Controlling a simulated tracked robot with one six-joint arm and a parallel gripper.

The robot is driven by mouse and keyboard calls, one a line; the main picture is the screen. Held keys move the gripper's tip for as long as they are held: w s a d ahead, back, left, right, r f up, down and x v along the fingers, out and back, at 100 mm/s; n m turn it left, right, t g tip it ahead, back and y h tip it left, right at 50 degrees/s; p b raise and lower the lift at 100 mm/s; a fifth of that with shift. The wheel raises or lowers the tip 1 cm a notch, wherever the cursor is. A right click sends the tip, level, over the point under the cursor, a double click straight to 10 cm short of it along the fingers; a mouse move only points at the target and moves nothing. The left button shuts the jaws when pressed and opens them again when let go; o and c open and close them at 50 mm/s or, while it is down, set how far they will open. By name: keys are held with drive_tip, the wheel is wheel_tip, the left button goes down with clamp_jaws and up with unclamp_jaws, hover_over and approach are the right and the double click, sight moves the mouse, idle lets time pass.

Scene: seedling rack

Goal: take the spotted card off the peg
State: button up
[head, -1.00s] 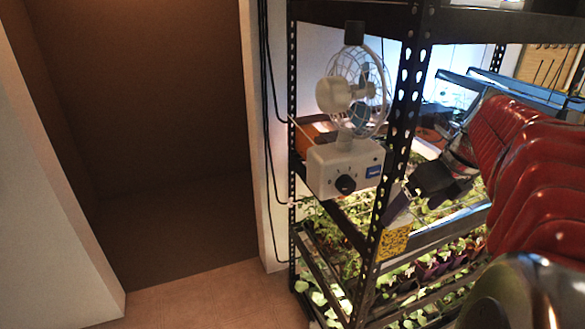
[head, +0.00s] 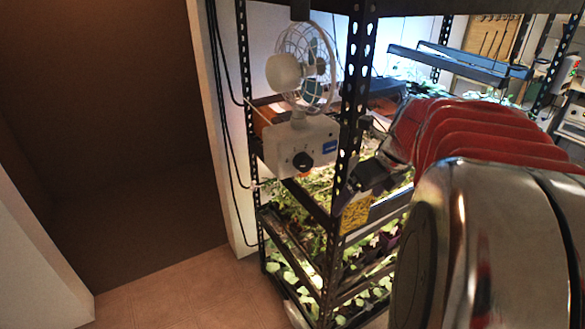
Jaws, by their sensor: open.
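The spotted card (head: 356,212) is yellow with dark specks and hangs low beside the rack's front post in the head view. Its top edge is close to my gripper, and the peg cannot be made out. My gripper (head: 352,190) is dark and open, just above the card in the picture. I cannot tell whether its jaws are around the card or touching it. My red-sleeved arm reaches in from the right and hides part of the rack.
The black perforated rack post (head: 353,110) stands right by my gripper. A white fan (head: 300,70) above a control box (head: 300,145) is left of it. Seedlings (head: 320,185) fill the shelves. The tiled floor (head: 185,290) is clear at lower left.

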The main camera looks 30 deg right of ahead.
drive_tip(key=shift+x, duration=0.95)
drive_tip(key=shift+c, duration=0.3)
drive_tip(key=c, duration=1)
